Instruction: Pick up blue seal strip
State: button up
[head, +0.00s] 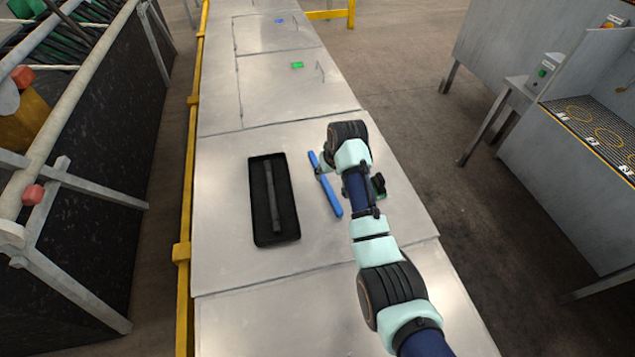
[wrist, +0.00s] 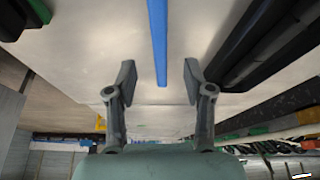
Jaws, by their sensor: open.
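The blue seal strip (head: 328,190) is a long, thin bar lying on the metal conveyor top, to the right of a black tray in the head view. In the wrist view the strip (wrist: 158,40) runs down from the top edge, and its visible end lies in line with the gap between my fingers. My gripper (wrist: 158,76) is open, with one finger on each side of that line and nothing gripped. In the head view my arm comes in from the lower right; the gripper is mostly hidden by my wrist beside the strip.
The black tray (head: 254,205) holds a dark grey bar (head: 271,195). A small black and green object (head: 378,184) sits right of my arm. Green (head: 297,65) and blue (head: 279,21) pieces lie farther along the conveyor. A yellow rail (head: 185,220) runs along its left edge.

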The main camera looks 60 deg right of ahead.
aim_at(325, 179)
jog(key=b+x, duration=0.2)
jog(key=x, duration=0.5)
jog(key=shift+d+f+b, duration=0.15)
jog(key=shift+f+b, duration=0.1)
jog(key=shift+b, duration=0.05)
grip_shut()
